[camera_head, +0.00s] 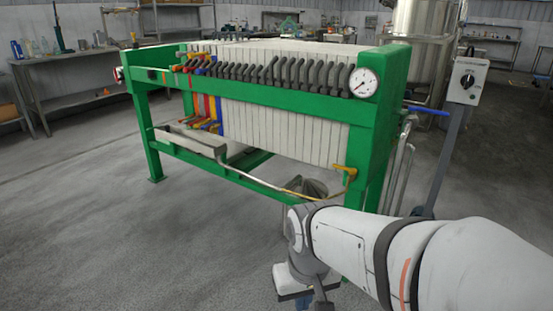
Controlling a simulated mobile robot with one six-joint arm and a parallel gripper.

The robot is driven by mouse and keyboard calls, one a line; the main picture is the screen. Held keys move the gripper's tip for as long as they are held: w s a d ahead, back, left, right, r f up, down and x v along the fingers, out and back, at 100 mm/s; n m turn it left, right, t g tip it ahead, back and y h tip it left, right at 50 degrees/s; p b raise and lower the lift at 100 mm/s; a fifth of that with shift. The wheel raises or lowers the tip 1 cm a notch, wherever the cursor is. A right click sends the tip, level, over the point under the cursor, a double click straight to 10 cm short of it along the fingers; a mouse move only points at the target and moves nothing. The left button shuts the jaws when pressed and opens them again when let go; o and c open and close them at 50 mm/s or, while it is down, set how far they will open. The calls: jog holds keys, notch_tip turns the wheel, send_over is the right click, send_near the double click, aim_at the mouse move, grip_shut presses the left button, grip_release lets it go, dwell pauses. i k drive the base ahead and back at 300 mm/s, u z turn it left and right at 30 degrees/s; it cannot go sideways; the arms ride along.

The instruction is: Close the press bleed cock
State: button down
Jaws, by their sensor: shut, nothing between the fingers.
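The green-framed filter press (240,85) stands across the middle with a row of pale plates. The likely bleed cock, with a yellow lever handle (346,170), sits low at the press's right end, by the green leg. Its lever lies roughly level, pointing left; a thin pipe runs down from it. My white arm comes in from the lower right, and my gripper (320,298) is at the bottom edge, below and left of the cock and apart from it. The gripper is shut and empty; its tips are hard to make out.
A round gauge (364,82) is on the press's top right. A drip trough (190,141) hangs at left. A metal bucket (316,187) stands partly behind my arm. A switch box (467,80) on a post and a steel tank stand right. The floor at left is clear.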

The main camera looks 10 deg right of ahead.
aim_at(342, 168)
jog(key=z, duration=0.05)
jog(key=i, duration=1)
jog(key=u, duration=0.05)
